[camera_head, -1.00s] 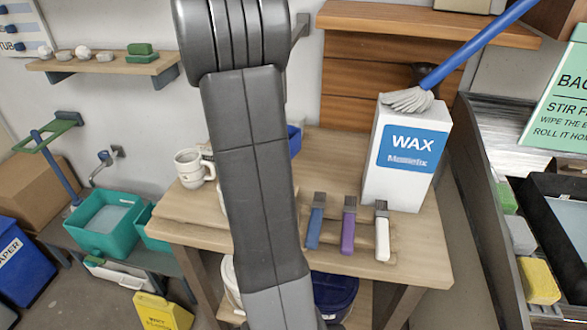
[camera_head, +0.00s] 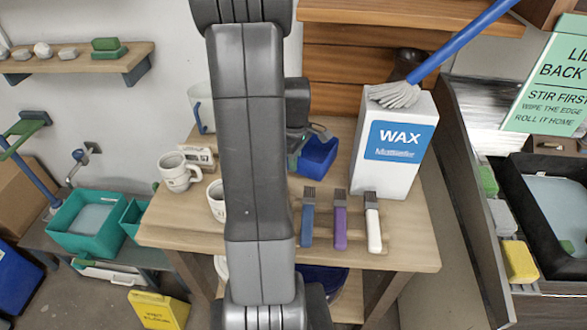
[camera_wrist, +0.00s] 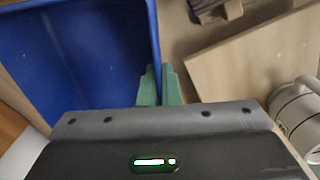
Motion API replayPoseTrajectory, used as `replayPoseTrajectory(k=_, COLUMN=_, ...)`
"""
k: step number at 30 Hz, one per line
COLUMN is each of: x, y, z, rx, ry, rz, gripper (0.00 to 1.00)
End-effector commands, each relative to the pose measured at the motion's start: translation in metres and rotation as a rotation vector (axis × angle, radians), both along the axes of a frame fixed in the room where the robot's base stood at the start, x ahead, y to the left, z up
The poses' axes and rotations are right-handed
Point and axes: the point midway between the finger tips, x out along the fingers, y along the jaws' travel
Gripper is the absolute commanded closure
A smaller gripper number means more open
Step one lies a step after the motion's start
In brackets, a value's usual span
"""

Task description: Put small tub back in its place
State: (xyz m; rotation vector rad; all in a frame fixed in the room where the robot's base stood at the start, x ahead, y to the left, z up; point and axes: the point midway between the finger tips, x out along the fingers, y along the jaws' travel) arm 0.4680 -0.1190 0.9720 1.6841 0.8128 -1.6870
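The small tub is a blue open box (camera_head: 318,157) just right of my arm, over the back middle of the wooden table in the head view. I cannot tell whether it touches the table. My arm hides its left part. In the wrist view the tub (camera_wrist: 85,60) fills the upper left, and its inside looks empty. My gripper (camera_wrist: 160,90) has green fingers on either side of the tub's right wall, close against it, so it is shut on that wall.
A white WAX box (camera_head: 395,150) stands right of the tub. Several brushes (camera_head: 340,220) lie in front on the table (camera_head: 410,235). Mugs (camera_head: 178,170) and a clear jug (camera_head: 200,108) stand left. A black tray (camera_head: 530,200) is at far right. Bare tabletop shows between tub and WAX box.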

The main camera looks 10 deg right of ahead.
Motion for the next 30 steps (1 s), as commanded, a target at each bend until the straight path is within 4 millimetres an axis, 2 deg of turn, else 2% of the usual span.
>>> replayPoseTrajectory(k=11, x=0.000, y=0.000, z=-0.039, rx=0.000, ry=0.001, rz=0.000, gripper=1.00)
replayPoseTrajectory(k=23, x=0.001, y=0.000, z=-0.046, rx=0.000, ry=-0.002, rz=0.000, gripper=1.00)
replayPoseTrajectory(k=27, x=0.000, y=0.000, z=-0.044, rx=0.000, ry=-0.001, rz=0.000, gripper=0.75)
replayPoseTrajectory(k=30, x=0.000, y=0.000, z=-0.044, rx=0.000, ry=-0.001, rz=0.000, gripper=0.75)
